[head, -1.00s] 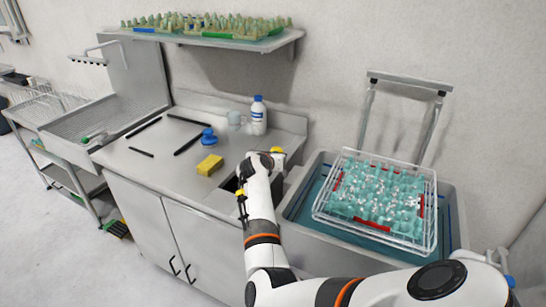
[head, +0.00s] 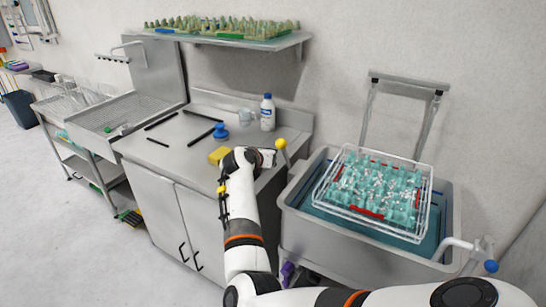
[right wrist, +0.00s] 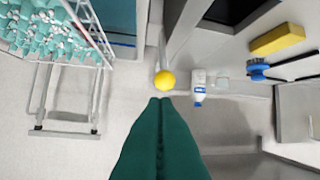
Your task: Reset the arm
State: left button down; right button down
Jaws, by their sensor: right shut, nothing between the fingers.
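My right arm comes in from the bottom right of the head view and bends up in front of the steel counter (head: 180,140). Its wrist end is by the counter's right side, left of the sink basin (head: 350,245); its fingers are not clear there. In the right wrist view my right gripper (right wrist: 160,101) shows two green fingers pressed together, with nothing between them. A yellow ball knob (right wrist: 165,80) is just beyond the fingertips in that view; it also shows in the head view (head: 281,143). My left gripper is not in view.
A wire basket (head: 432,185) with teal egg trays sits over the basin. A yellow sponge (head: 219,155), a blue brush (head: 220,131) and a white bottle (head: 267,112) stand on the counter. A shelf (head: 270,42) with egg trays hangs above.

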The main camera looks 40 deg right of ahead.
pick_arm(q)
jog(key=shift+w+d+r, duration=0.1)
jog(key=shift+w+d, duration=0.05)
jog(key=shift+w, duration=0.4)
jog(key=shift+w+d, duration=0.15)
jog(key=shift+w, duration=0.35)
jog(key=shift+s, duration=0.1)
